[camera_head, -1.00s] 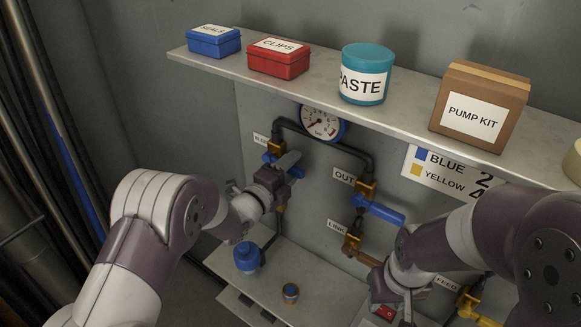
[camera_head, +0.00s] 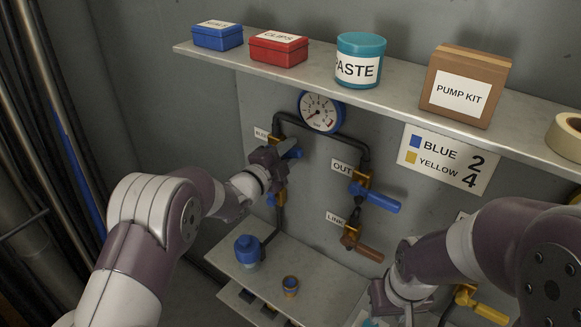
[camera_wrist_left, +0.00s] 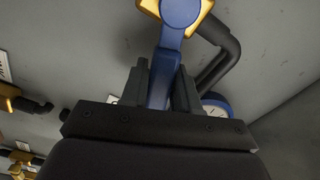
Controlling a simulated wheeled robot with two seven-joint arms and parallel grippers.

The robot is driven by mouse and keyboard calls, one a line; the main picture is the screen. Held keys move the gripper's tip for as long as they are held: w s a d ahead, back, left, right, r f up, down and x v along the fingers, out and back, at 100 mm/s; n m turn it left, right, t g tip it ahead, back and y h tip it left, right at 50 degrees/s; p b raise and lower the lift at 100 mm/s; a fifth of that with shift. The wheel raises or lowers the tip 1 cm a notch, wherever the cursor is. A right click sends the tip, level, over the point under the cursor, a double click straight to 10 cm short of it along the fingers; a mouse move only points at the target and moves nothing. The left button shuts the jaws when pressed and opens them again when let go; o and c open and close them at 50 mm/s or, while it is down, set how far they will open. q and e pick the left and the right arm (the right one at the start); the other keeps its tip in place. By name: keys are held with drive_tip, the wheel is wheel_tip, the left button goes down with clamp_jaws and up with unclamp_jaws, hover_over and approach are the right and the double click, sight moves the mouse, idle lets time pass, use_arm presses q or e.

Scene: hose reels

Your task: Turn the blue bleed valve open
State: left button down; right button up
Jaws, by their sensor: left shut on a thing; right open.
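The blue bleed valve handle (camera_head: 271,200) is on the brass valve at the left of the wall piping, under the partly hidden label.
A pressure gauge (camera_head: 320,112) sits above the pipes. The OUT valve's blue handle (camera_head: 375,198) and the LINK valve (camera_head: 350,238) are to the right. A shelf (camera_head: 300,80) with boxes and a tub overhangs. A blue-capped fitting (camera_head: 248,250) stands on the ledge below.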

use_arm(q)
drive_tip(key=n, duration=0.1)
drive_tip(key=r+n, duration=0.1)
drive_tip(key=a+r+n, duration=0.1)
drive_tip(key=shift+w+n, duration=0.3)
drive_tip(key=shift+n, duration=0.1)
drive_tip(key=r+n+p, duration=0.1)
drive_tip(key=w+a+n, duration=0.1)
drive_tip(key=n, duration=0.1)
drive_tip(key=shift+a+r+n+p, duration=0.1)
drive_tip(key=shift+r+n+p, duration=0.2)
drive_tip(key=shift+r+p, duration=0.05)
drive_tip(key=n+p, duration=0.1)
drive_tip(key=w+a+n, duration=0.1)
drive_tip(key=n, duration=0.1)
drive_tip(key=shift+a+r+p, duration=0.25)
drive_tip(key=shift+r+p, duration=0.1)
drive_tip(key=shift+r, duration=0.05)
drive_tip(key=shift+w+a+n+p, duration=0.3)
drive_tip(key=shift+a+n+p, duration=0.1)
drive_tip(key=shift+n, duration=0.5)
drive_tip(key=shift+w+a+n+p, duration=0.25)
drive_tip(key=shift+a+n+p, duration=0.1)
drive_tip(key=shift+n, duration=0.55)
drive_tip(key=c, duration=0.9)
unclamp_jaws()
drive_tip(key=shift+a, duration=0.1)
